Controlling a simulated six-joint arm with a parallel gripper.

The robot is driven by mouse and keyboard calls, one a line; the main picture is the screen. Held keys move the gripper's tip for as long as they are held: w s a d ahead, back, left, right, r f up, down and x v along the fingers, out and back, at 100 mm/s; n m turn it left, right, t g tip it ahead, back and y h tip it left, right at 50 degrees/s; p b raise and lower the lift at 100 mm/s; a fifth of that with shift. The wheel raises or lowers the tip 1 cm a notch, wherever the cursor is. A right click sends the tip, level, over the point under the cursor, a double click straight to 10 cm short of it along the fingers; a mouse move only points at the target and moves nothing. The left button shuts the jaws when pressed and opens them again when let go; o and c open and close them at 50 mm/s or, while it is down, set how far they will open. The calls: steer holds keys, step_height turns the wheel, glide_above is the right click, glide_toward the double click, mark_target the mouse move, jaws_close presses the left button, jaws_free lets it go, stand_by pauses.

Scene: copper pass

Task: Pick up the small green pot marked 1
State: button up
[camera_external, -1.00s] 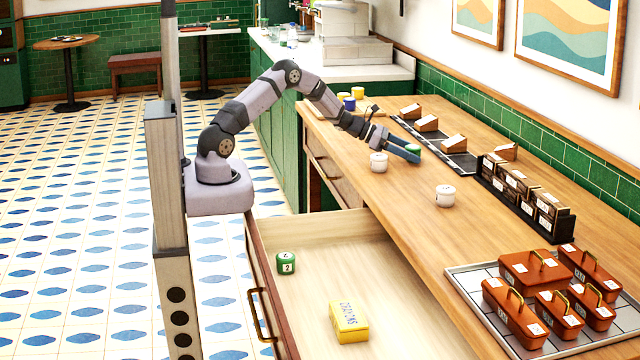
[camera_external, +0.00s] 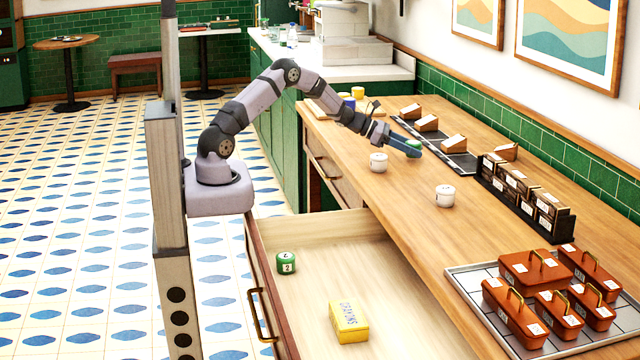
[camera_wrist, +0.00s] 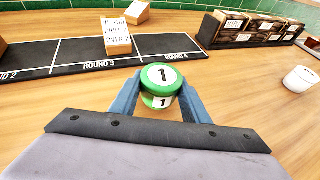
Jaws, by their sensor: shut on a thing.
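The small green pot marked 1 (camera_wrist: 160,82) has a green lid with a white disc and a white label, both reading 1. My gripper (camera_wrist: 158,98) is shut on it, one blue finger on each side. In the external view my gripper (camera_external: 408,150) is over the wooden counter, and only a bit of the green pot (camera_external: 413,144) shows between the fingers. A second green pot, marked 2 (camera_external: 286,263), stands in the open drawer. The height of the held pot above the counter is hard to tell.
Two white pots (camera_external: 378,162) (camera_external: 445,196) stand on the counter near my gripper. Behind is a dark strip (camera_wrist: 95,55) with round labels and card holders. A rack of boxes (camera_external: 525,195), a tray (camera_external: 470,290) of brown containers, and an open drawer with a yellow box (camera_external: 349,322) lie rightward and nearer.

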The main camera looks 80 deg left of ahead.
mark_target(413, 142)
step_height(413, 142, up, 9)
steer(key=shift+f, duration=0.2)
